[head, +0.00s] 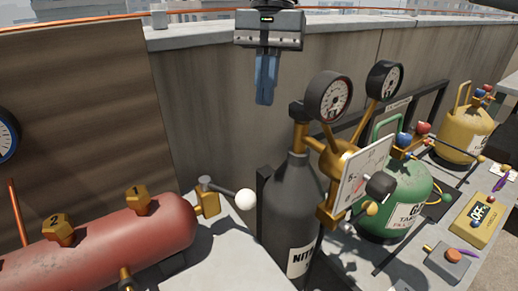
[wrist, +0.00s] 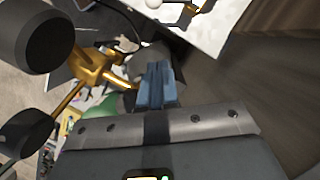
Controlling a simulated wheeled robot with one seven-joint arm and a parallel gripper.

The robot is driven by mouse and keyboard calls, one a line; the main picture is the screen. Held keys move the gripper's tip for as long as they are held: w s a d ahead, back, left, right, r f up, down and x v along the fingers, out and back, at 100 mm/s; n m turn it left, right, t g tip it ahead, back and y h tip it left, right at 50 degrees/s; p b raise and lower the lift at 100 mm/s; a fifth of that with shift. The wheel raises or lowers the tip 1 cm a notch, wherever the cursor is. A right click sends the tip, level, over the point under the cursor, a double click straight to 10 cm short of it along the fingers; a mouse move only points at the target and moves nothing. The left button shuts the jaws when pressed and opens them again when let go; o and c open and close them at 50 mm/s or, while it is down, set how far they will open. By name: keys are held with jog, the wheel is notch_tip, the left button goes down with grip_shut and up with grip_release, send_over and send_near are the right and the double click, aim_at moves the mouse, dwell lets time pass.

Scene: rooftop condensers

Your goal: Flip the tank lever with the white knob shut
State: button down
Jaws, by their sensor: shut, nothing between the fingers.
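The tank lever with the white knob (head: 245,199) is on a brass valve (head: 207,204) at the right end of the red horizontal tank (head: 100,245). Its grey bar points right in the head view. The knob also shows at the top of the wrist view (wrist: 153,3). My gripper (head: 266,98) is shut and empty, pointing down, above and behind the knob in the head view and clear of it. Its blue fingers also show in the wrist view (wrist: 157,75).
A dark nitrogen cylinder (head: 290,200) with two gauges (head: 335,97) and a brass regulator stands right of the lever. Green (head: 410,190) and yellow (head: 465,132) tanks stand farther right. A wall (head: 215,120) runs behind. Open air surrounds my gripper's fingers.

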aim_at(231, 194)
jog(key=s+a+f+b, duration=0.1)
jog(key=s+a+f, duration=0.1)
jog(key=s+f, duration=0.4)
jog(key=shift+w+b+x, duration=0.2)
jog(key=shift+b+x, duration=0.1)
jog(key=shift+x, duration=1.7)
jog(key=shift+d, duration=0.15)
